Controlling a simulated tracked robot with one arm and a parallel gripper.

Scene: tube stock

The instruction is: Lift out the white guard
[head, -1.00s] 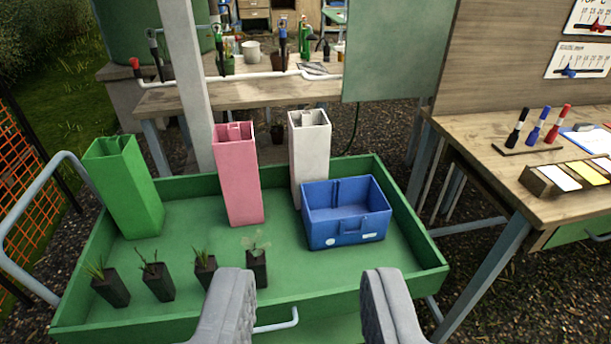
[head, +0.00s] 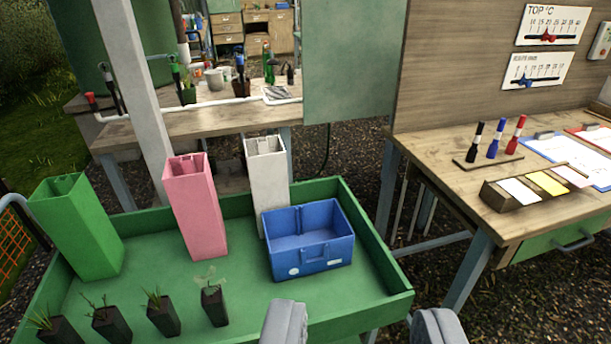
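The white guard (head: 267,182) is a tall, square, open-topped tube standing upright at the back of the green tray cart (head: 399,301). Its lower right part is hidden behind the blue crate (head: 310,240). The pink guard (head: 195,205) stands to its left, and the green guard (head: 76,226) stands farther left. My gripper (head: 362,335) is at the bottom edge of the view, in front of the cart's right part. Its two fingers are wide apart with nothing between them, and it is well short of the white guard.
Several small black pots with seedlings (head: 213,304) stand along the front left of the tray. A wooden bench (head: 470,225) with markers and cards is at the right. A white post (head: 140,100) and another bench (head: 210,122) are behind the cart.

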